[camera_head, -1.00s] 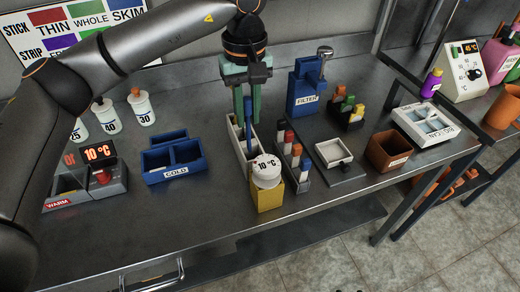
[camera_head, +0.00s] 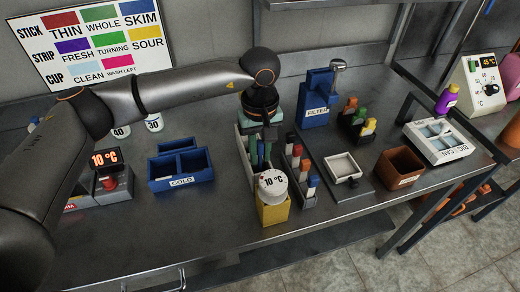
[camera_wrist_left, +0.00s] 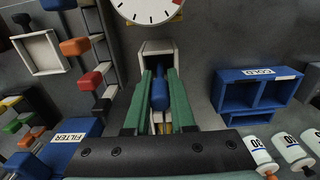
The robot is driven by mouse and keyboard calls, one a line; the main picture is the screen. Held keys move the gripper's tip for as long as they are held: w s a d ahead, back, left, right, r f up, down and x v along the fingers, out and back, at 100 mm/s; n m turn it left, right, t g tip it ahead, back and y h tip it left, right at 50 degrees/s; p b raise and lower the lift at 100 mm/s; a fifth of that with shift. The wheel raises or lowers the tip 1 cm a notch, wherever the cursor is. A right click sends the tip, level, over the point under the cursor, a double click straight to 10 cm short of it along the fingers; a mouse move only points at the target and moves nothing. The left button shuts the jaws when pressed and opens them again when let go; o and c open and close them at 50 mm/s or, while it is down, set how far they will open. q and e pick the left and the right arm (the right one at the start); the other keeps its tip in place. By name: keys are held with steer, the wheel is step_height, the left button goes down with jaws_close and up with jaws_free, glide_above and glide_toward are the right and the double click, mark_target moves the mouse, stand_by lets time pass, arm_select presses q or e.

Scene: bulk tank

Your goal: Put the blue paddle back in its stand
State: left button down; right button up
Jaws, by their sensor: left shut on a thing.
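The blue paddle shows as a blue handle between the green fingers of my left gripper in the left wrist view (camera_wrist_left: 159,92) and as a thin blue strip in the head view (camera_head: 260,150). My left gripper (camera_head: 260,157) is shut on it, pointing down. A narrow pale stand (camera_head: 242,149) is right at the fingers; its white rim shows beyond the handle in the left wrist view (camera_wrist_left: 157,47). The paddle's lower end is hidden, so I cannot tell whether it is seated in the stand. My right gripper is not in view.
A rack of coloured sticks (camera_head: 302,172) is close on the right. A blue COLD bin (camera_head: 181,170) is to the left, the blue FILTER box (camera_head: 316,100) behind right.

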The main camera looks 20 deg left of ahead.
arm_select(q)
steer(key=shift+f, duration=0.1)
steer(key=c, duration=0.8)
jaws_free()
steer(key=shift+o, duration=0.2)
step_height(320, 180, up, 12)
steer(key=shift+r+b, duration=0.15)
steer(key=shift+b, duration=0.55)
